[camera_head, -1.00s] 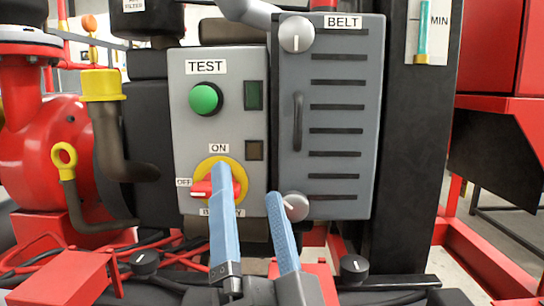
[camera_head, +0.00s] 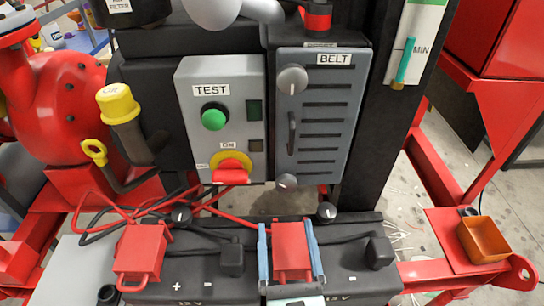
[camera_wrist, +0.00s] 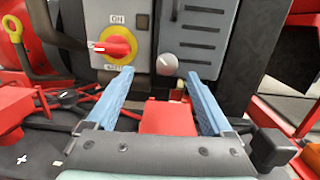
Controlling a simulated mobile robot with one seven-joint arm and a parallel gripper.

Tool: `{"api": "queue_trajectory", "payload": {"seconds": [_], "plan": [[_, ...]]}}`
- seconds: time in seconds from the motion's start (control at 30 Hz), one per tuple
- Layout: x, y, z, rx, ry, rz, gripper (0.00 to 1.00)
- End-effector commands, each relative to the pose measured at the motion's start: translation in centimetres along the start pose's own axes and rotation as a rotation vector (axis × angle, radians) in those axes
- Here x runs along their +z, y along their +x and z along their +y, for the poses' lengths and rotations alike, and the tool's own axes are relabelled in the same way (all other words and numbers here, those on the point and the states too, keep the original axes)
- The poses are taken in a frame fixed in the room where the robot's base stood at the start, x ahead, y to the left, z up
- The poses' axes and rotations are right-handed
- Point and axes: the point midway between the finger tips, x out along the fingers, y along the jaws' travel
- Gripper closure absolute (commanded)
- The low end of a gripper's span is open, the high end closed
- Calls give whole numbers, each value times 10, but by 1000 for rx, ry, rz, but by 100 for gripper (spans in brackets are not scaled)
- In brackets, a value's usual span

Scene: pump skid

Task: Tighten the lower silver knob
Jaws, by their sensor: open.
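The lower silver knob (camera_head: 287,182) sits at the bottom left corner of the grey BELT panel (camera_head: 340,110). It also shows in the wrist view (camera_wrist: 167,64), just beyond and between my fingertips. My gripper (camera_head: 285,226) is open, with its two blue fingers wide apart and nothing between them. In the head view it is below the knob in the picture, not touching it. In the wrist view the fingertips (camera_wrist: 159,74) stand to the left and right of the knob. A similar upper silver knob (camera_head: 291,79) is at the panel's top left.
The TEST box (camera_head: 221,120) with a green button and a red-and-yellow rotary switch (camera_head: 231,168) is left of the panel. A black post (camera_head: 385,110) stands at right. Batteries with red terminal covers (camera_head: 143,252), black caps and cables lie below. An orange bin (camera_head: 482,240) is at right.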

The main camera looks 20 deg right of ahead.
Motion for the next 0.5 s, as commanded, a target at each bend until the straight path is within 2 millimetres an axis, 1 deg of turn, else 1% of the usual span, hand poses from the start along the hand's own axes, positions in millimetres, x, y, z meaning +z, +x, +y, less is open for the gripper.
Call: {"api": "queue_trajectory", "payload": {"seconds": [0.03,0.13,0.27,0.37,0.5], "plan": [[6,-6,-6,-25,72,31,15],[-2,-17,-14,-59,184,67,15],[-8,-22,-18,-82,251,84,15],[-10,-18,-19,-84,260,86,15],[-9,-2,-20,-82,257,83,15]]}}
